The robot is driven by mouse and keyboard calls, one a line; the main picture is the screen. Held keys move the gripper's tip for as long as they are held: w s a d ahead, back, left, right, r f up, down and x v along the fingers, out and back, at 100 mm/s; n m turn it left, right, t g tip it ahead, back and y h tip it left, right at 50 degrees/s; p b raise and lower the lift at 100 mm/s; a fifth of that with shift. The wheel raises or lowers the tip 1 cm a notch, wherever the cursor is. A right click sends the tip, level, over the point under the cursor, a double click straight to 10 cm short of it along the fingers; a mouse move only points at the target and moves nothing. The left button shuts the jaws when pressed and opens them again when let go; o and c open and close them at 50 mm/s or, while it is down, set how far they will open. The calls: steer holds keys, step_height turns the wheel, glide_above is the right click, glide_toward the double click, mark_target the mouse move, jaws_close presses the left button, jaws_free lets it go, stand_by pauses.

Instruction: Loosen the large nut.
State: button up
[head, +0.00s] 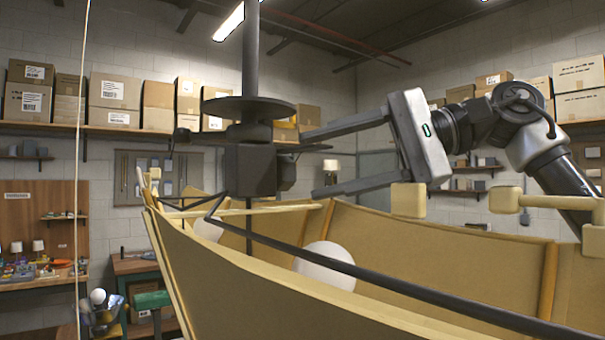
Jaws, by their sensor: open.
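A black lamp stem (250,50) comes down from above to a wide dark disc (248,107). Just under the disc is a short, thicker dark collar (249,131), which looks like the large nut; its exact shape is hard to make out. Below it sits a dark block (250,170) with a small knob on its right. My gripper (313,165) points left from the right side, its two long dark fingers apart, one above the other. The upper fingertip is close to the right of the collar and block; I cannot tell whether it touches. Nothing is between the fingers.
A large tan lampshade (400,255) surrounds the lower stem, with dark struts (400,285) crossing it and white bulbs (325,263) inside. Tan knobs (408,200) stand near my arm at right. Shelves of cardboard boxes (115,92) and a workbench are well behind.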

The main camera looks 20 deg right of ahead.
mark_target(294, 169)
steer(key=shift+x, duration=1.9)
steer(key=c, duration=1)
steer(key=shift+c, duration=0.2)
steer(key=shift+r, duration=0.15)
